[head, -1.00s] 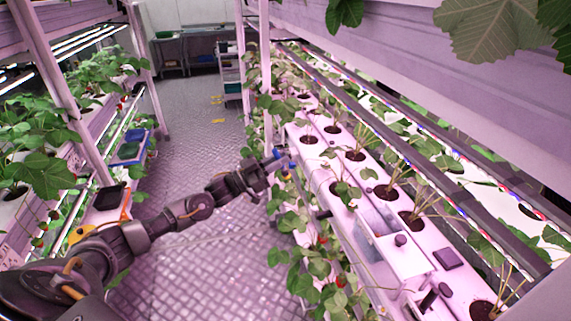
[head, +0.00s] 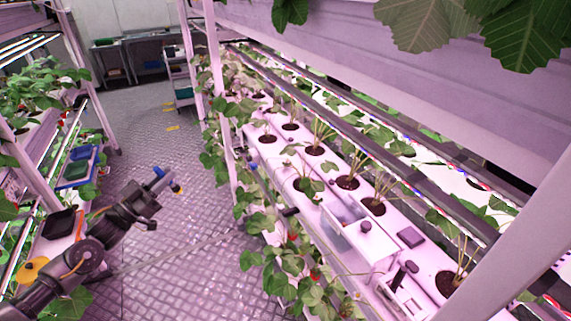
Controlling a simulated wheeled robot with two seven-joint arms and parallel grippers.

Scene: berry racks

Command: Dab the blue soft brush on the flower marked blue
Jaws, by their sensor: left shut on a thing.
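My left gripper (head: 148,196) is in the aisle at the left, over the floor and well apart from the right-hand rack. It is shut on a slim blue piece, apparently the blue soft brush (head: 159,174); a small yellow part shows beside it. The brush's bristles are too small to make out. A small blue spot (head: 252,166) shows at the aisle-side edge of the right-hand rack; I cannot tell whether it marks a flower. No flower is clear among the leaves. My right gripper is not in view.
A white planting channel (head: 292,160) with strawberry plants runs along the right, with a clear box (head: 352,226) on it. A rack post (head: 222,110) stands at its aisle side. Blue and green trays (head: 76,163) are at the left rack. The patterned floor (head: 185,240) is clear.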

